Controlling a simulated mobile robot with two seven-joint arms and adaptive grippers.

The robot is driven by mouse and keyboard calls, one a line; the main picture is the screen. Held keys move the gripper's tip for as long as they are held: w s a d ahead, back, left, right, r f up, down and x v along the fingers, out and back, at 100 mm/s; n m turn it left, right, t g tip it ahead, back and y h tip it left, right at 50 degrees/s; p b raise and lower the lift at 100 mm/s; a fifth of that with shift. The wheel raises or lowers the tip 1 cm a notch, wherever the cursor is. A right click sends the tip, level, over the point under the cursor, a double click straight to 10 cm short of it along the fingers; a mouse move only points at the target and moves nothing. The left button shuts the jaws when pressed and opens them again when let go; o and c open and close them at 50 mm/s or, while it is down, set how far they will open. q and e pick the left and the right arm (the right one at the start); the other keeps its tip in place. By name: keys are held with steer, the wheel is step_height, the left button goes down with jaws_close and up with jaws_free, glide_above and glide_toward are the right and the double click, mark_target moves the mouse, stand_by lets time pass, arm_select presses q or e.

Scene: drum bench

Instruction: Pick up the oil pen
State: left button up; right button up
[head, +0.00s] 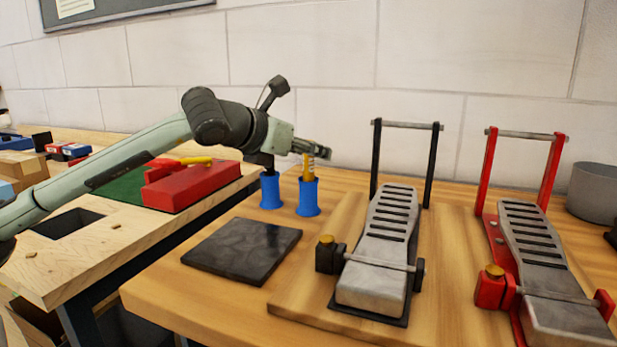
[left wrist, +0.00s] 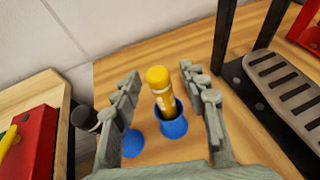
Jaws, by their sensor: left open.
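A yellow pen-like tube with a pale band, which I take to be the oil pen (head: 308,168), stands in the right one of two blue holders (head: 308,198). In the left wrist view the pen (left wrist: 160,88) leans slightly, its yellow cap toward the camera, and its lower end is hidden inside the holder (left wrist: 173,125). My left gripper (head: 318,149) is open at the pen's top. In the left wrist view its fingers (left wrist: 161,72) lie on either side of the pen, with visible gaps. My right gripper is not in view.
A second blue holder (head: 270,192) with a dark-topped item stands close on the left. A black pedal (head: 378,250) and a red pedal (head: 540,260) are on the right. A dark mat (head: 243,250) lies in front. A red case (head: 190,186) is on the left table.

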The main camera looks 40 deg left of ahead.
arm_select(q)
steer(key=shift+w, duration=0.1)
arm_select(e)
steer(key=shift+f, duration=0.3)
arm_select(q)
steer(key=shift+c, duration=0.2)
steer(key=c, duration=0.8)
steer(key=shift+c, duration=0.2)
